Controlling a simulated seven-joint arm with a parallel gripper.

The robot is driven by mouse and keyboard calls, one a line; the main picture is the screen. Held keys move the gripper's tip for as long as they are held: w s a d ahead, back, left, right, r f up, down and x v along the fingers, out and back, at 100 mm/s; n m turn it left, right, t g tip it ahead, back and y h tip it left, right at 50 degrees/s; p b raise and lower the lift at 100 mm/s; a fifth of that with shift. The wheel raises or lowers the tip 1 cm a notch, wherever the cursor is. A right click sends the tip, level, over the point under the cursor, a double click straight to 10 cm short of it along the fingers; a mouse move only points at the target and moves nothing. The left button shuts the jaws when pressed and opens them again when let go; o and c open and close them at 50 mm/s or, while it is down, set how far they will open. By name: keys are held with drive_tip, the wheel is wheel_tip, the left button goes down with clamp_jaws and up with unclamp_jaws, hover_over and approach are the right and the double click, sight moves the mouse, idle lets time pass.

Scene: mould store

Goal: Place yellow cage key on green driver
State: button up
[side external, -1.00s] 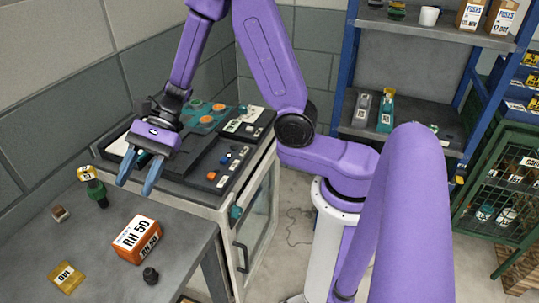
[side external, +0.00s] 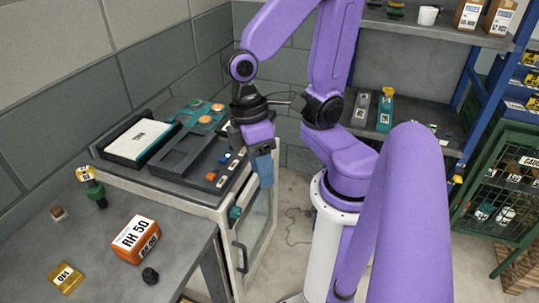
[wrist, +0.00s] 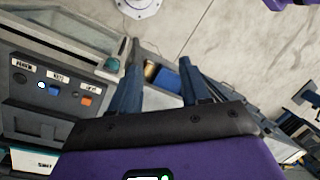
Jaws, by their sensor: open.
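I cannot tell for certain which thing is the yellow cage key or which is the green driver. A yellow-headed piece with a label (side external: 86,174) stands on a dark green body (side external: 97,194) at the back of the left bench. A flat yellow block with a label (side external: 66,277) lies near the front of that bench. A teal tool with a yellow top (side external: 385,110) stands on the far shelf. My gripper (side external: 265,170) is open and empty, pointing down by the cabinet's right edge, away from these. In the wrist view its fingers (wrist: 160,75) are spread.
The cabinet (side external: 205,197) carries a panel with coloured buttons (side external: 224,158), also in the wrist view (wrist: 53,87). An orange box (side external: 137,239) and a black knob (side external: 150,275) sit on the bench (side external: 185,240). A green mesh cage (side external: 500,190) stands right.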

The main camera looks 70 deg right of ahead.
drive_tip(key=shift+s+d+r+n+t, duration=0.15)
drive_tip(key=shift+d+n+t, duration=0.25)
drive_tip(key=shift+n, duration=0.35)
drive_tip(key=shift+s+d+r+n+t, duration=0.2)
drive_tip(key=shift+d+n+t, duration=0.2)
drive_tip(key=shift+n, duration=0.3)
drive_tip(key=shift+s+d+r+n+t, duration=0.15)
drive_tip(key=shift+d+n+t, duration=0.25)
drive_tip(key=shift+n, duration=0.35)
